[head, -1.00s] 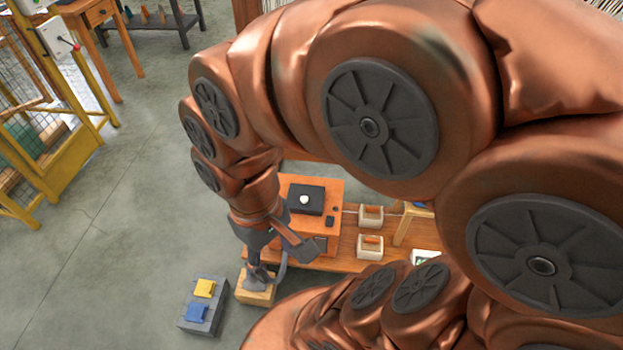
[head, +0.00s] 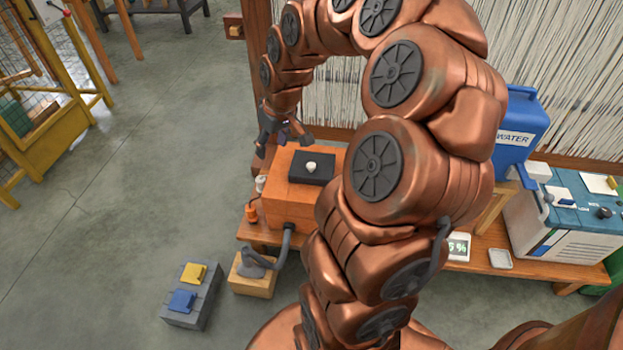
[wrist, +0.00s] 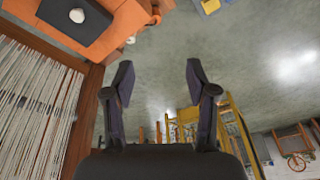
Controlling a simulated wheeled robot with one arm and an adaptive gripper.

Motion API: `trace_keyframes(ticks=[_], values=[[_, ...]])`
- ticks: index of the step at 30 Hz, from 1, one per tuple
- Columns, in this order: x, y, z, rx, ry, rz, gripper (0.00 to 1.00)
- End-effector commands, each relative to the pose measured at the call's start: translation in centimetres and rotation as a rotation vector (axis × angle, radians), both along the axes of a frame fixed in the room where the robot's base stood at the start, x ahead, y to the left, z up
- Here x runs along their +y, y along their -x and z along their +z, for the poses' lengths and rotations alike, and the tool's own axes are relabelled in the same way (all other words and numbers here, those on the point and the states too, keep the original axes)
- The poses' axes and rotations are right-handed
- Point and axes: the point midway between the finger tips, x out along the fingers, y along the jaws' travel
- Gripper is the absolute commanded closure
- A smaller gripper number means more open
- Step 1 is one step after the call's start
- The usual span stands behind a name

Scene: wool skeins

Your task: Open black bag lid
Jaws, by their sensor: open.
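A flat black lid-like piece (head: 311,177) with a small white knob (head: 311,167) lies flat on top of an orange box (head: 290,206). No separate black bag can be made out. My gripper (head: 286,138) is above and behind the box's far left corner, apart from the black piece. In the wrist view, my gripper (wrist: 160,82) is open with nothing between its fingers. The black piece (wrist: 70,28) and the white knob (wrist: 76,15) show there at the upper left, off to the side of the fingers.
The orange box stands on a wooden bench (head: 485,256). A blue water container (head: 520,125) and a blue-topped white unit (head: 560,220) are at the right. A grey block with yellow and blue pieces (head: 192,305) is on the floor. Strung threads (head: 420,70) stand behind.

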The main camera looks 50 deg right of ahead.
Motion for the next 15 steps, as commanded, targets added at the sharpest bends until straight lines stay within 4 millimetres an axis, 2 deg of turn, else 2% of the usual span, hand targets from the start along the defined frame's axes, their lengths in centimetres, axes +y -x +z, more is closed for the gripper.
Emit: trace_keyframes(ticks=[1, 6, 10, 12, 15], values=[[-2.3, -0.7, -3.5, -0.02, 0.002, -0.026, 0.43], [-9.3, -1.7, -9.6, -0.08, 0.024, -0.094, 0.43], [-13.7, -1.7, -12.9, -0.112, 0.047, -0.138, 0.43], [-15.4, -1.5, -14.2, -0.121, 0.055, -0.157, 0.43], [-16.8, -1.2, -15.3, -0.126, 0.064, -0.17, 0.43]])
